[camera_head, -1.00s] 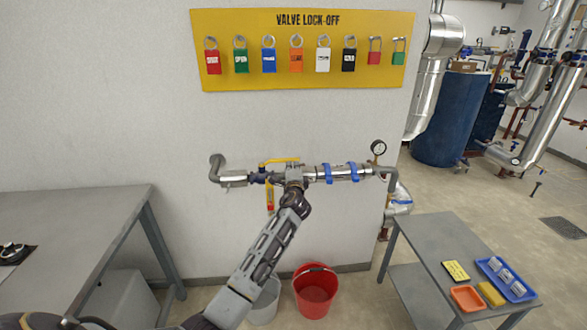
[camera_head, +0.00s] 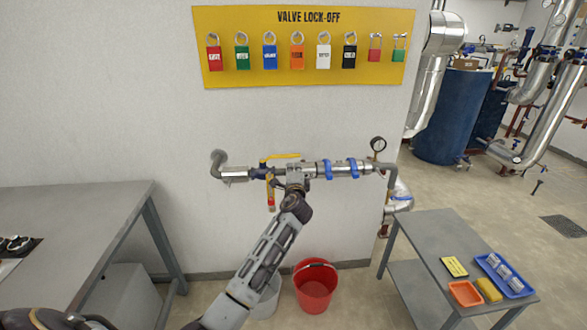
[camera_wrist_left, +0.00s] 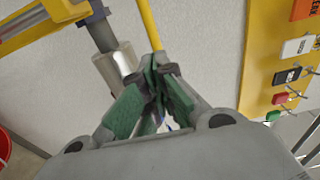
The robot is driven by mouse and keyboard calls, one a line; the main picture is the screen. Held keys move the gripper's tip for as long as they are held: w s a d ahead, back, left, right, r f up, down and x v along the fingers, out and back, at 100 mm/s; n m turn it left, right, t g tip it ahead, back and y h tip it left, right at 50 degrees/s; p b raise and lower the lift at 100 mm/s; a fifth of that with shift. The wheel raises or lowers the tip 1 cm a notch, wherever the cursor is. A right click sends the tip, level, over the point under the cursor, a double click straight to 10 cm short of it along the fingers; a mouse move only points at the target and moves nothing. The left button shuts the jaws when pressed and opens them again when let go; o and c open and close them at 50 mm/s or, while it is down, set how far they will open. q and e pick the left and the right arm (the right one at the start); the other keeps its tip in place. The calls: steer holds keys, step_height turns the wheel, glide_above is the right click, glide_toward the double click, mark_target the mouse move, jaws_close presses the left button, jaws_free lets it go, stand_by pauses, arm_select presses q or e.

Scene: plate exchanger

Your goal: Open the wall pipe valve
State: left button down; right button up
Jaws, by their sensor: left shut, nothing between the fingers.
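The wall pipe (camera_head: 345,170) runs level along the wall, with blue clamps on its right part. The valve's yellow lever (camera_head: 282,156) lies along the top of the pipe, roughly parallel to it. A yellow-and-red piece (camera_head: 271,197) hangs below the valve. My left gripper (camera_head: 295,174) is at the pipe near the lever's right end and hides part of the pipe. In the left wrist view its green-padded fingers (camera_wrist_left: 158,75) are shut and empty. The yellow lever (camera_wrist_left: 149,25) shows just past the fingertips; contact is unclear. My right gripper is out of view.
A yellow lock-off board (camera_head: 300,82) with several padlocks hangs above. A pressure gauge (camera_head: 378,143) stands at the pipe's right end. A red bucket (camera_head: 315,294) is on the floor below. A grey table (camera_head: 85,205) is at left, a small table (camera_head: 430,228) at right.

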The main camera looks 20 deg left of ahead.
arm_select(q)
steer(key=v, duration=0.7)
steer(key=shift+d, duration=0.3)
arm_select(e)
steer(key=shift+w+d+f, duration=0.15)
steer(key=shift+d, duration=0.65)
arm_select(q)
steer(key=shift+f, duration=0.1)
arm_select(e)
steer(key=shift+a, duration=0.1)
